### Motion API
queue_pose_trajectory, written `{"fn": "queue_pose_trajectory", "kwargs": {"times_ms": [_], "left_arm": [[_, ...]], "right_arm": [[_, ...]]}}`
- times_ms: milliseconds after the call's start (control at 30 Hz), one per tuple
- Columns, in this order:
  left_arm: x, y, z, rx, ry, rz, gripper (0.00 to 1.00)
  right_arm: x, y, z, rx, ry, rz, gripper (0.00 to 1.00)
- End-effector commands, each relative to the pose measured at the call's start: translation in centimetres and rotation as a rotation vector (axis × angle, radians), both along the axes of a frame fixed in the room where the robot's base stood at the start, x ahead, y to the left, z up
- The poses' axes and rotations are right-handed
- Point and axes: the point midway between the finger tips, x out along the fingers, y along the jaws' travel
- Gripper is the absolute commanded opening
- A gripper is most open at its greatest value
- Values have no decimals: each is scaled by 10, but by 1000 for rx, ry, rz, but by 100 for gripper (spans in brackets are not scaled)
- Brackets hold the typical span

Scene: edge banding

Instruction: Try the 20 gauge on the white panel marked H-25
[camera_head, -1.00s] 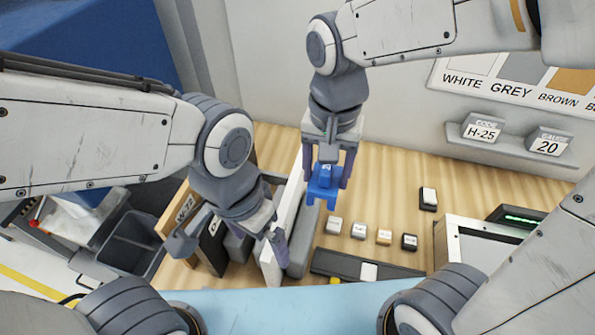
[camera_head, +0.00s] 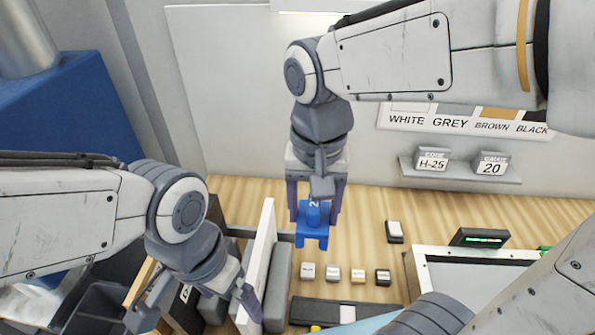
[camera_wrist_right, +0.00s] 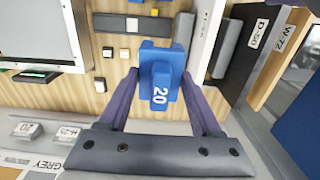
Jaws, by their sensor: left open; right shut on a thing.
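My right gripper (camera_head: 315,203) is shut on the blue gauge (camera_head: 313,225), which looks like a forked block. It is held above the bench, a little right of the white panel (camera_head: 263,255). In the right wrist view the gauge (camera_wrist_right: 160,90) shows the number 20 between the fingers of my right gripper (camera_wrist_right: 158,72). The white panel (camera_wrist_right: 207,28) stands upright there beside the gauge, apart from it, with a partly visible H mark. My left gripper (camera_head: 195,305) is open and empty, low at the left by the standing panels.
Dark D-50 (camera_wrist_right: 245,50) and brown W-72 (camera_wrist_right: 277,60) panels stand beyond the white one. Several small blocks (camera_head: 331,274) and a dark bar (camera_head: 325,312) lie right of the panels. A wall shelf (camera_head: 461,172) carries H-25 and 20 signs.

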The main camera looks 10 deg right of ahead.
Motion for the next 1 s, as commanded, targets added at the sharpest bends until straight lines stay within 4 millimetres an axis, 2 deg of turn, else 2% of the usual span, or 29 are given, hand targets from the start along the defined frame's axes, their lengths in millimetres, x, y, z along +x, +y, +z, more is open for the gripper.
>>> {"fn": "queue_pose_trajectory", "kwargs": {"times_ms": [33, 467, 1000], "left_arm": [[0, 0, 6, 0, 0, -1, 100], [0, 0, 29, 0, 0, -3, 100], [0, 0, 29, 0, 0, -4, 100]], "right_arm": [[0, 0, 7, 1, -1, 0, 2], [0, 0, 31, 1, -1, 0, 2], [0, 0, 31, 1, -1, 0, 2]]}}
